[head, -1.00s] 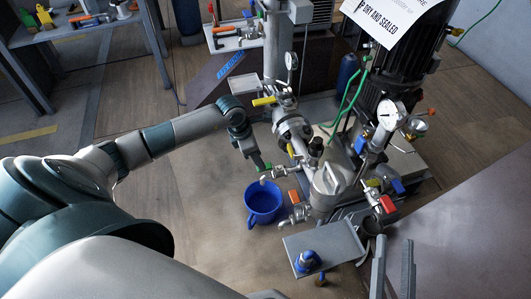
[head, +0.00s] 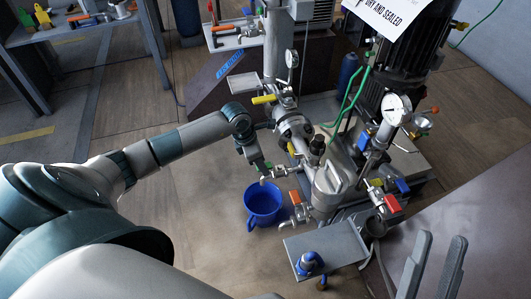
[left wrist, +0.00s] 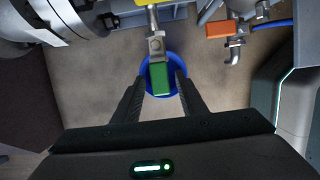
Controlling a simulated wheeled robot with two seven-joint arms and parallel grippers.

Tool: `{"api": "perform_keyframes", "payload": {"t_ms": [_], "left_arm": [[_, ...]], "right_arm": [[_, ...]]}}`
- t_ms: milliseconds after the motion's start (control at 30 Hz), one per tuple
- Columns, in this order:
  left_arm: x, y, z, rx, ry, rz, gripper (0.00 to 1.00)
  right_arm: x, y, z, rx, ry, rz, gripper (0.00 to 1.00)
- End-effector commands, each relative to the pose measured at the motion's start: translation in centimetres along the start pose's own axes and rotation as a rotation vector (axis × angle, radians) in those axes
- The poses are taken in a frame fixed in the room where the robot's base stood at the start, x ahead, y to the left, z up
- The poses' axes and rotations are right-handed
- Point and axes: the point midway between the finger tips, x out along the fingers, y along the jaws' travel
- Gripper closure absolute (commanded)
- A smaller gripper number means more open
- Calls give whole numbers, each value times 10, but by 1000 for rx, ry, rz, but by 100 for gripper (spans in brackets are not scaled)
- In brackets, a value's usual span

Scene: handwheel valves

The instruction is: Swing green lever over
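The green lever (left wrist: 159,80) shows in the left wrist view as a short green grip on a metal stem, with the blue bucket far below it. My left gripper (left wrist: 160,76) is open, with one finger on each side of the green grip and a visible gap on both sides. In the head view the left gripper (head: 254,156) is small, beside the pipework, and it partly hides the green lever (head: 263,167). My right gripper (head: 436,242) is open and empty at the lower right, away from the valves.
A blue bucket (head: 263,203) stands on the floor below the lever. Close by are an orange lever (head: 295,197), a yellow lever (head: 264,99), a red lever (head: 392,203) and a pressure gauge (head: 394,110). A grey plate with a blue fitting (head: 309,263) is in front.

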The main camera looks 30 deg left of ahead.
Motion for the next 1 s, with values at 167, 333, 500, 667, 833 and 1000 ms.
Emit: {"api": "perform_keyframes", "payload": {"t_ms": [167, 333, 500, 667, 833, 1000], "left_arm": [[5, 1, 0, 0, 0, 1, 62], [7, 1, 0, 0, 1, 1, 62], [8, 0, 0, 0, 1, 1, 62], [8, 0, 0, 0, 1, 1, 69], [8, 0, 0, 0, 1, 1, 94], [8, 0, 0, 0, 1, 1, 94]], "right_arm": [[6, 5, -9, -11, 62, -1, 69], [4, 4, -7, -10, 57, -1, 69], [4, 4, -7, -10, 56, -1, 69], [4, 4, -7, -10, 56, -1, 69], [4, 4, -7, -10, 56, -1, 69], [4, 4, -7, -10, 56, -1, 69]]}}
